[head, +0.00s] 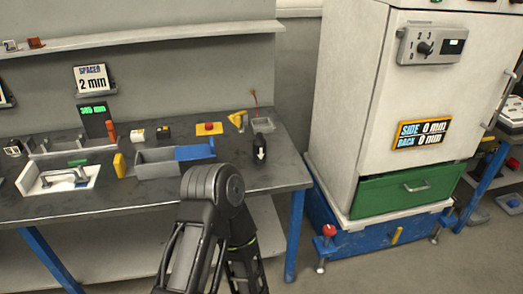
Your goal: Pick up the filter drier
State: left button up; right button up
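The filter drier appears to be the small black rounded body with a white arrow (261,150). It stands near the right front corner of the workbench (285,172), with the arrow pointing down in the picture. One of my black arms rises from the bottom middle, in front of the bench edge and left of the black body; its bent joint is at the top. Neither of my grippers shows in the head view, and nothing is touching the black body.
A grey tray (155,170) with a blue part lies left of the drier. A small clear tray (262,125) is behind it. A white tray with a metal part (58,187) sits further left. A white cabinet (375,110) with a green drawer (405,190) stands right, across a floor gap.

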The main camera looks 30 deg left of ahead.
aim_at(259, 143)
jog(key=i+j, duration=0.1)
jog(key=i, duration=0.5)
jog(key=i+j+u, duration=0.1)
jog(key=i, duration=0.55)
